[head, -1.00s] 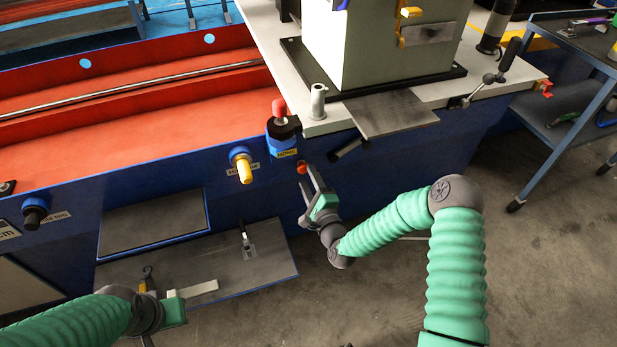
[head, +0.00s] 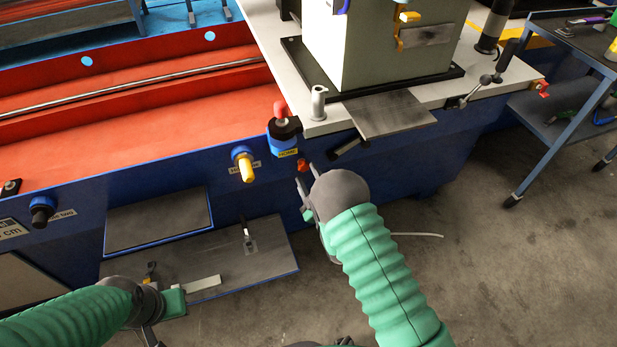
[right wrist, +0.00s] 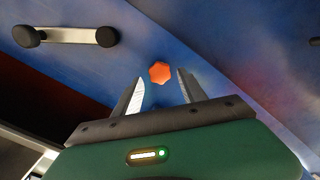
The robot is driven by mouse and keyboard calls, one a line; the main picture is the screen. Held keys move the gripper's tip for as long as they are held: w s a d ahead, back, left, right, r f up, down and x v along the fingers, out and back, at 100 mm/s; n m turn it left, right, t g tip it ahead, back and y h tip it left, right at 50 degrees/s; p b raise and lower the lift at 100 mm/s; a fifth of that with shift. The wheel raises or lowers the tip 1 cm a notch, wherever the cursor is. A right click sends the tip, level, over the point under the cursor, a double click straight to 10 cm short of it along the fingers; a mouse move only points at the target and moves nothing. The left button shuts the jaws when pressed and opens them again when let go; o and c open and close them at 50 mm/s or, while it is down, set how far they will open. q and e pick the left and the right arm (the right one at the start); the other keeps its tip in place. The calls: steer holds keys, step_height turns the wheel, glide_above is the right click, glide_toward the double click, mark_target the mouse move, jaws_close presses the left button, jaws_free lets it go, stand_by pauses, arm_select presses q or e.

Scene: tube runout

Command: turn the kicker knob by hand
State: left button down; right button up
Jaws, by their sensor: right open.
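A small orange knob (head: 303,165) sits on the blue front panel of the machine, below the worktop corner. In the right wrist view the orange knob (right wrist: 160,72) is six-sided and shows between and just beyond my fingertips, apart from both. I cannot read a label that tells whether it is the kicker knob. My right gripper (head: 305,182) is open and empty, close to the panel just below that knob; its wrist partly hides it. My left gripper (head: 172,303) is low at the left by the lower shelf, its jaws unclear.
A dark plate (head: 390,114) overhangs above my right gripper. Open floor lies at the right, before a blue cart (head: 545,150).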

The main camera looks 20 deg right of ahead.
steer(key=shift+w, duration=0.1)
steer(key=shift+w+f+b, duration=0.1)
steer(key=shift+w+b, duration=0.2)
steer(key=shift+w, duration=0.65)
steer(key=c, duration=1.1)
steer(key=shift+o, duration=0.2)
steer(key=shift+d+m, duration=0.1)
steer(key=shift+m, duration=0.5)
steer(key=o, duration=0.7)
steer(key=shift+m, duration=1.1)
steer(key=o, duration=0.4)
